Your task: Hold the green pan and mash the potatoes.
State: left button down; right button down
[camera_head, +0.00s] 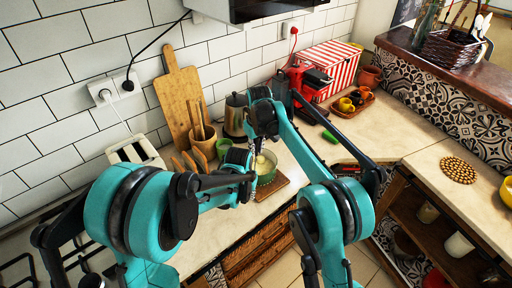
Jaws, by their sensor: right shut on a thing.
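The green pan (268,178) stands on a brown wooden board (273,190) on the counter, with pale yellow potatoes (264,164) inside. My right gripper (258,143) is above the pan, pointing down, shut on a thin utensil that looks like the masher; its lower end reaches down to the potatoes. My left gripper (245,178) is at the left side of the pan, close against it. Its fingers are largely hidden by my own arm, so I cannot tell whether it is open or shut on the pan.
Behind the pan stand a wooden utensil holder (203,142), a cutting board (182,98), a metal pot (236,115) and a green cup (223,147). A white toaster (135,153) is left. A red coffee machine (296,82) and cup tray (352,102) are right. The right counter is mostly clear.

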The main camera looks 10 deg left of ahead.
jog(key=shift+s+d+f, duration=0.15)
jog(key=shift+s+d, duration=0.2)
jog(key=shift+s, duration=0.05)
jog(key=w+d, duration=0.2)
jog(key=w, duration=0.1)
dwell(1.3)
jog(key=shift+s, duration=0.15)
jog(key=shift+s+a, duration=0.2)
jog(key=shift+a, duration=0.35)
